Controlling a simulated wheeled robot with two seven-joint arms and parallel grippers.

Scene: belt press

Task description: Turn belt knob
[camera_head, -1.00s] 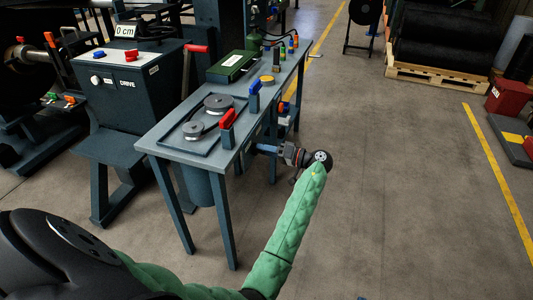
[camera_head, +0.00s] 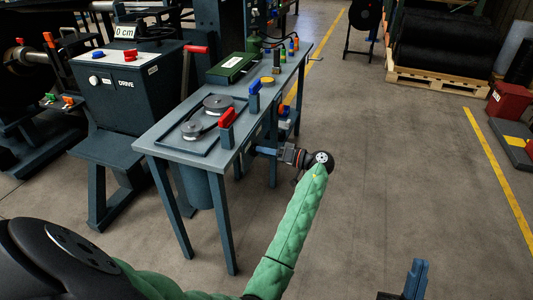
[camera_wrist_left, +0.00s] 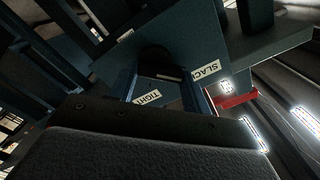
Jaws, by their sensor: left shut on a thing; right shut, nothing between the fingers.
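The belt knob (camera_wrist_left: 160,62) shows in the left wrist view as a dark rounded shape between the white TIGHT label (camera_wrist_left: 160,97) and SLACK label (camera_wrist_left: 205,72). My left gripper (camera_head: 262,151) is at the side of the work table, below its top, and is shut on the knob. The grip and the knob's angle are mostly hidden. The belt pulleys (camera_head: 218,103) lie in a tray on the table top. My right gripper (camera_head: 415,281) is at the bottom edge of the head view, shut and empty, away from the table.
The table (camera_head: 152,140) holds red (camera_head: 227,118) and blue (camera_head: 254,88) handled parts and a green box (camera_head: 231,68). A DRIVE cabinet (camera_head: 128,95) stands at its left. The floor to the right is clear up to a pallet (camera_head: 437,80) and a red box (camera_head: 503,97).

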